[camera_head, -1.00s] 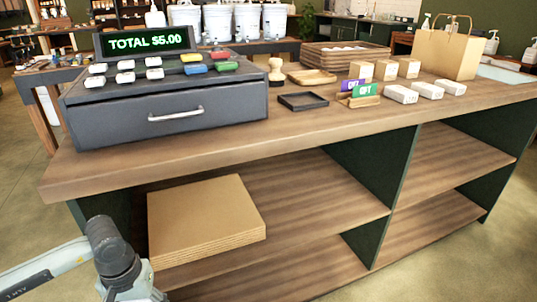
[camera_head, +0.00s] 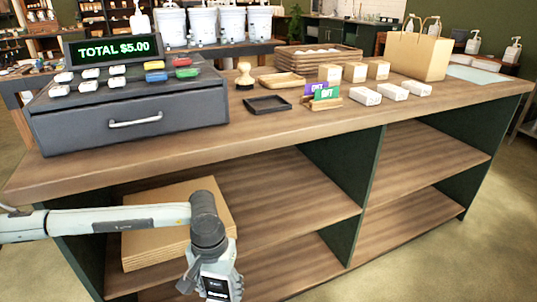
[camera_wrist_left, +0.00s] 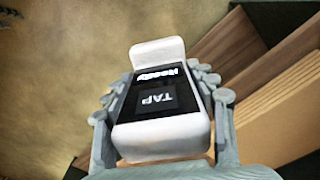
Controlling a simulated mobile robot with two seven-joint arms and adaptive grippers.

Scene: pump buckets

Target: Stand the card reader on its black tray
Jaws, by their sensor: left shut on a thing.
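The card reader (camera_wrist_left: 160,95) is white with a black screen showing "TAP" and "Ready". My left gripper (camera_wrist_left: 158,88) is shut on it, with fingers along both sides. In the head view my left gripper (camera_head: 212,272) hangs low in front of the counter's shelves, below the counter top, and the reader's dark screen (camera_head: 215,287) shows at the bottom edge. The black tray (camera_head: 267,105) lies on the counter top, well above and to the right of the gripper, and looks empty. My right gripper is in neither view.
The cash register (camera_head: 130,115) stands left of the tray. A stamp (camera_head: 244,76), a wooden tray (camera_head: 282,81) and a card holder (camera_head: 322,103) surround it. White boxes (camera_head: 365,96) lie farther right. A cardboard stack (camera_head: 150,245) sits on the shelf behind my arm.

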